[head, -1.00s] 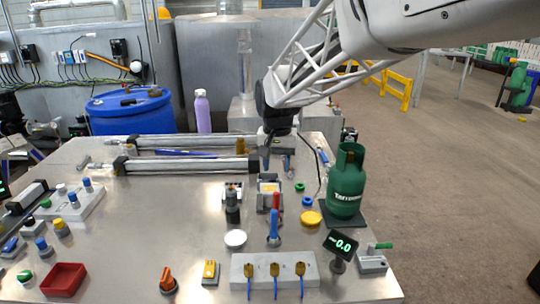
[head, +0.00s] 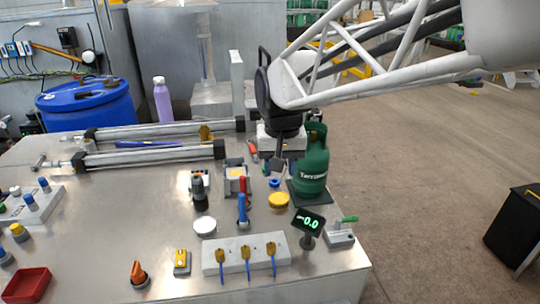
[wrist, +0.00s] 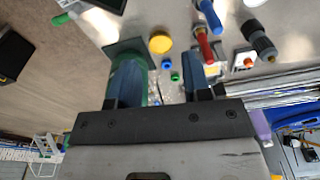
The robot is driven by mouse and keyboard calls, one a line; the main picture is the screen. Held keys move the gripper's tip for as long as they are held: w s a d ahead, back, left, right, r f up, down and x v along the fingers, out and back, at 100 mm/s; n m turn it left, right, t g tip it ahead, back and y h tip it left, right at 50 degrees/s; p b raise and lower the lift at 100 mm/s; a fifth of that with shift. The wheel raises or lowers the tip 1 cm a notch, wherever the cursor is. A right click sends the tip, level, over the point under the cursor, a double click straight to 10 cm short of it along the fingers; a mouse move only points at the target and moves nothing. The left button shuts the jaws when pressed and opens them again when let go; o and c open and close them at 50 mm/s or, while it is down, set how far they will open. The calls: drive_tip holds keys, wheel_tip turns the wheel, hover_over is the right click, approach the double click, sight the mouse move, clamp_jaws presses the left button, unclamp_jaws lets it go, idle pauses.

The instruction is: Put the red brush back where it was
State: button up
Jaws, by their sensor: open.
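A red upright piece (head: 243,184) stands on the metal table behind a blue-handled piece (head: 242,208); in the wrist view a red shaft (wrist: 204,46) shows beyond the right finger. A second small red item (head: 253,149) lies farther back, left of my gripper. I cannot tell which one is the red brush, as no bristles show. My gripper (head: 278,165) is open and empty above the table, beside the green gas cylinder (head: 313,172). In the wrist view the fingers of my gripper (wrist: 161,72) are apart, with the left one in front of the green cylinder.
A yellow disc (head: 278,200), white disc (head: 205,225) and display (head: 308,222) stand nearby. Long metal cylinders (head: 150,158) lie at the back left. A red tray (head: 27,284) sits front left.

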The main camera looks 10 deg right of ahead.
drive_tip(key=s+d+f, duration=0.2)
drive_tip(key=s+d, duration=0.1)
drive_tip(key=s, duration=0.6)
drive_tip(key=s+d+f+n+t, duration=0.1)
drive_tip(key=s+d+f, duration=0.1)
drive_tip(key=s, duration=0.7)
drive_tip(key=shift+s+d+f, duration=0.2)
drive_tip(key=shift+s+d, duration=0.2)
drive_tip(key=shift+d, duration=0.25)
